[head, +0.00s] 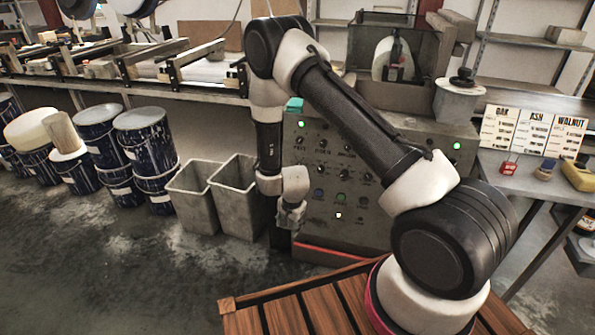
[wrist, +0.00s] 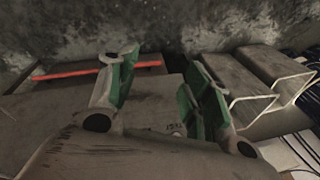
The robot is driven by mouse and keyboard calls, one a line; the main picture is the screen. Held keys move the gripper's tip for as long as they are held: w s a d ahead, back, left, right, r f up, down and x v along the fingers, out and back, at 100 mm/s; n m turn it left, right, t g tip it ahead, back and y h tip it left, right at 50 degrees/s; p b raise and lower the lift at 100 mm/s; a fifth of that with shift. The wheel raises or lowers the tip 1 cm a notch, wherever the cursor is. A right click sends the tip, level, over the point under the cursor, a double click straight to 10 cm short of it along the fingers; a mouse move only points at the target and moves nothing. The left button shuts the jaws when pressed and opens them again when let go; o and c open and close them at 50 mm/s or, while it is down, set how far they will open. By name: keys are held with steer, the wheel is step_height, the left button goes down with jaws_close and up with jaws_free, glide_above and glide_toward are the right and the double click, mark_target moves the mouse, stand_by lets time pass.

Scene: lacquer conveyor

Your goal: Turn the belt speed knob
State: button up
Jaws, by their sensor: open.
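The grey control cabinet (head: 375,225) carries a panel with several dark knobs, among them one in the upper row (head: 322,142), plus small lit lamps. The labels are too small to read, so I cannot tell which is the belt speed knob. My gripper (head: 291,216) hangs pointing down in front of the lower left of the panel, below the knob rows. In the wrist view its green-padded fingers (wrist: 158,92) are apart with nothing between them. My arm covers the right part of the panel. No knob can be made out in the wrist view.
Two tall grey bins (head: 200,200) stand just left of the cabinet; their open tops also show in the wrist view (wrist: 245,85). A red strip (head: 340,256) runs along the cabinet's foot. Blue paint drums (head: 145,150) stand further left. A side table (head: 525,180) with sample cards stands right.

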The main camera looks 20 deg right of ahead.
steer(key=w+d+f+m+t+h, duration=0.1)
steer(key=w+d+f+m+t, duration=0.2)
steer(key=f+m, duration=0.4)
steer(key=w+d+m+t+h, duration=0.2)
steer(key=w+m+t, duration=0.3)
steer(key=w, duration=0.1)
steer(key=w+d+r+m+t+h, duration=0.1)
steer(key=w+r+m+t+h, duration=0.15)
steer(key=r+m, duration=0.35)
steer(key=w+d+r+m+t+h, duration=0.15)
steer(key=r+m+t, duration=0.25)
steer(key=r, duration=0.4)
steer(key=a+x, duration=0.1)
steer(key=x, duration=0.7)
steer(key=shift+w+f, duration=0.3)
steer(key=shift+f, duration=0.15)
steer(key=c, duration=1.1)
